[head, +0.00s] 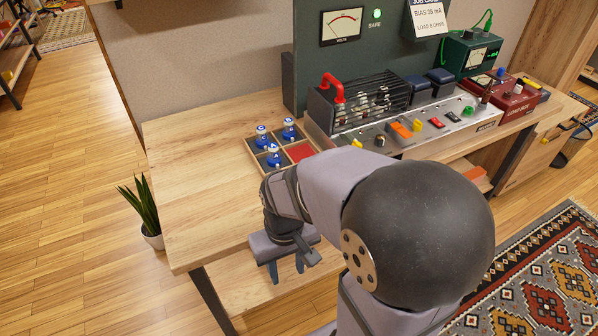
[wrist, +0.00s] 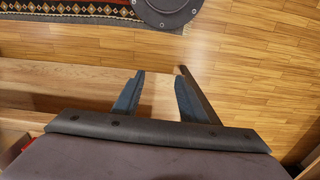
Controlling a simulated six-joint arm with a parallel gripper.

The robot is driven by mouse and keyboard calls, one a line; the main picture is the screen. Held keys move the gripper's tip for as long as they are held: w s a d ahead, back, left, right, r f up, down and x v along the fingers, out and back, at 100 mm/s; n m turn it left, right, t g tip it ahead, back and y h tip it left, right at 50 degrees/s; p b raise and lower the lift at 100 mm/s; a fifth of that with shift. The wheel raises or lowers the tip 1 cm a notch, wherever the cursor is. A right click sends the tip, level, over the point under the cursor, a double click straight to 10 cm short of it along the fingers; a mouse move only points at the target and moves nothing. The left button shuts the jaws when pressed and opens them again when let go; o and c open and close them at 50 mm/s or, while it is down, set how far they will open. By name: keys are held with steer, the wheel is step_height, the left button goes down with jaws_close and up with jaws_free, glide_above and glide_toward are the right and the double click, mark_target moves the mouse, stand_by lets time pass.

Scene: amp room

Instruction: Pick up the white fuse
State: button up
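I cannot make out a white fuse in either view. My gripper (head: 286,268) hangs at the front edge of the wooden table, and its two blue fingers are apart with nothing between them. They also show spread and empty in the wrist view (wrist: 160,80), with floor beyond them. A compartment tray (head: 256,160) on the table holds three blue-and-white lettered pieces (head: 274,157). One compartment has a bare red floor. My arm hides part of the tray's near side.
The amplifier chassis (head: 460,131), with a dark cage (head: 322,108) and red handle (head: 333,86), stands at the back. A dark red box (head: 518,98) and a green meter box (head: 458,52) sit to its right. The table's left part (head: 195,170) is clear.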

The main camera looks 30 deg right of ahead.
steer(key=w+d+r+m+p, duration=0.1)
steer(key=w+d+r+p, duration=0.3)
steer(key=w, duration=0.3)
steer(key=w+d+r+m+p, duration=0.1)
steer(key=w+d+r+p, duration=0.3)
steer(key=w, duration=0.3)
steer(key=w+d+r+m+p, duration=0.2)
steer(key=w+d+r+p, duration=0.2)
steer(key=w+d+p, duration=0.2)
steer(key=shift+w+d+r, duration=0.1)
steer(key=shift+w+d, duration=0.05)
steer(key=shift+w, duration=0.95)
steer(key=shift+w+f+p, duration=0.2)
steer(key=shift+f+p, duration=1.05)
steer(key=shift+f, duration=2.4)
jaws_close()
